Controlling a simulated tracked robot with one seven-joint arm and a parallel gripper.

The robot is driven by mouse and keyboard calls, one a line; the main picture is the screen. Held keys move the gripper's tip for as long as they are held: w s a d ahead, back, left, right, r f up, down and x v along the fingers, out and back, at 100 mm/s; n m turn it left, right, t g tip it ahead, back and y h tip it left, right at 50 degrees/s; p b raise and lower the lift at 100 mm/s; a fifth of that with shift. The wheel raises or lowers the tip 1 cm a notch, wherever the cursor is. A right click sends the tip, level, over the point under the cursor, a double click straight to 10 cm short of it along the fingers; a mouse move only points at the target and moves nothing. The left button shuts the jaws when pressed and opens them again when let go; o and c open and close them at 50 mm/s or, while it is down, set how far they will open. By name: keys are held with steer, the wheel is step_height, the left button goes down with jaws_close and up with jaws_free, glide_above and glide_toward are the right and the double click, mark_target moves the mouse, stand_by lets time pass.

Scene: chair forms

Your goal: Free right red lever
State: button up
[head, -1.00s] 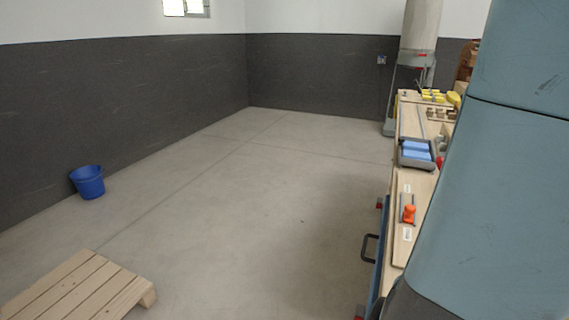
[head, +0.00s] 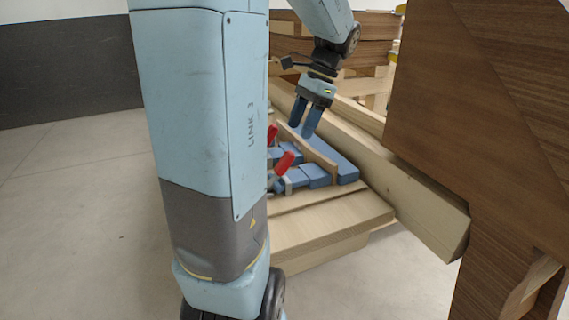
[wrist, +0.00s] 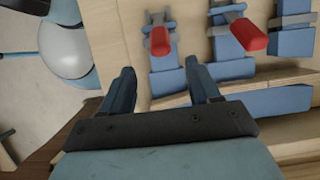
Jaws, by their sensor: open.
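Two red levers stand on toggle clamps at the wooden fixture (head: 325,225). In the head view one red lever (head: 285,162) is nearer and further right; the other (head: 272,133) is partly hidden behind my arm. In the wrist view, a left red lever (wrist: 160,41) and a right red lever (wrist: 247,34) lie beyond the fingertips. I cannot tell surely which lever matches between views. My gripper (head: 301,129) is open and empty, pointing down by the blue bars, beside the levers. In the wrist view its fingers (wrist: 160,66) are apart, neither touching a lever.
A curved wooden strip (head: 314,152) and a long blue bar (head: 335,158) lie beside the clamps. A thick wooden beam (head: 405,190) runs along the right. A large dark wooden panel (head: 480,100) blocks the right side. Open floor (head: 75,210) lies at left.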

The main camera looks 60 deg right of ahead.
mark_target(285, 163)
steer(key=x, duration=1.1)
steer(key=shift+f, duration=0.3)
steer(key=shift+c, duration=0.4)
jaws_close()
